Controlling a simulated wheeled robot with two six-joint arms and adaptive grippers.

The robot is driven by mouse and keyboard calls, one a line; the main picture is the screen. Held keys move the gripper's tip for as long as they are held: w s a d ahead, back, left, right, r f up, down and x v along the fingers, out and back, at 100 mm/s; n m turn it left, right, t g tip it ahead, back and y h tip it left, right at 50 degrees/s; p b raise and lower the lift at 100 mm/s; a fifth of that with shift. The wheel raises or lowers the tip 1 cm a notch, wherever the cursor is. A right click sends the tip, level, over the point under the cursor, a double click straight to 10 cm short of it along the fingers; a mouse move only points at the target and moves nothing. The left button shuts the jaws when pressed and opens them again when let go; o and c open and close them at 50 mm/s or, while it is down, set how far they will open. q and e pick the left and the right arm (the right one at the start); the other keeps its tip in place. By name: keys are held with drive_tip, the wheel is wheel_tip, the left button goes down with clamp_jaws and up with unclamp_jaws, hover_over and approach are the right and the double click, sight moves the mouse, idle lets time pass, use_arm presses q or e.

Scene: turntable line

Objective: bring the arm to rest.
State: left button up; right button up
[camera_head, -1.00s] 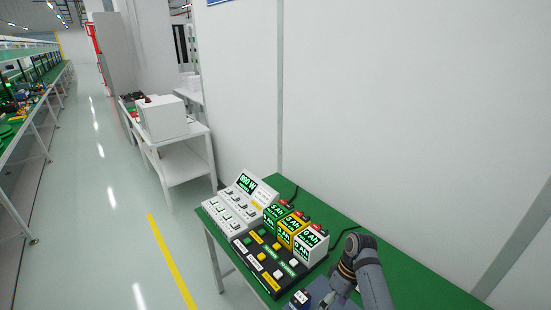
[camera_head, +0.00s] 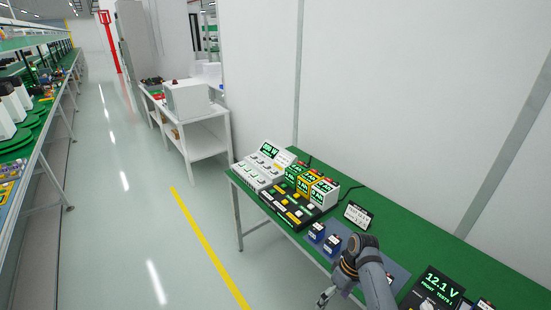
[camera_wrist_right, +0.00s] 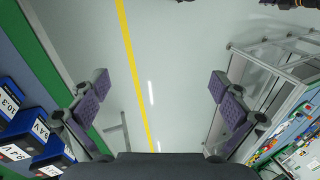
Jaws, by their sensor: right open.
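My right arm comes in from the lower right in the head view. My right gripper (camera_head: 326,297) is by the green bench's (camera_head: 405,232) front edge, pointing left. In the right wrist view its two purple-padded fingers (camera_wrist_right: 160,97) are spread wide, with only floor and a yellow line between them. It holds nothing. Small blue batteries (camera_head: 316,232) stand on the bench behind it; blue batteries with white labels (camera_wrist_right: 17,125) also show at the left of the wrist view. My left gripper is out of view.
A black button panel (camera_head: 290,209), a white display unit (camera_head: 263,167) and several larger batteries (camera_head: 323,192) stand at the bench's far end. A 12.1 V meter (camera_head: 437,288) is at lower right. The aisle floor (camera_head: 130,225) is clear; a line with green turntables (camera_head: 15,142) runs at left.

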drive_tip(key=s+d+f+m+h+b, duration=0.15)
drive_tip(key=s+f, duration=0.25)
drive_tip(key=f, duration=0.5)
drive_tip(key=s+d+f+m+t, duration=0.1)
drive_tip(key=s+d+f+m, duration=0.3)
drive_tip(key=f, duration=0.6)
drive_tip(key=s+d+f+n+h+b, duration=0.1)
drive_tip(key=s+f, duration=0.4)
drive_tip(key=f, duration=0.4)
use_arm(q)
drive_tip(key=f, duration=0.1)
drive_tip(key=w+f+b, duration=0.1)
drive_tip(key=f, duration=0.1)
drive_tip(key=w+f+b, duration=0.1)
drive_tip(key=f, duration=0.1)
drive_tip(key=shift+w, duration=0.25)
use_arm(e)
drive_tip(key=s+d+f, duration=0.1)
drive_tip(key=s+f, duration=0.3)
drive_tip(key=s, duration=0.3)
drive_tip(key=s+d+f+m+t+h, duration=0.1)
drive_tip(key=s+f, duration=0.3)
drive_tip(key=s, duration=0.4)
drive_tip(key=s+d+f+t, duration=0.1)
drive_tip(key=s+f, duration=0.3)
drive_tip(key=s, duration=0.4)
drive_tip(key=shift+s+d+f+m, duration=0.2)
drive_tip(key=shift+d+f+m, duration=0.2)
drive_tip(key=shift+d, duration=0.4)
drive_tip(key=shift+h, duration=0.25)
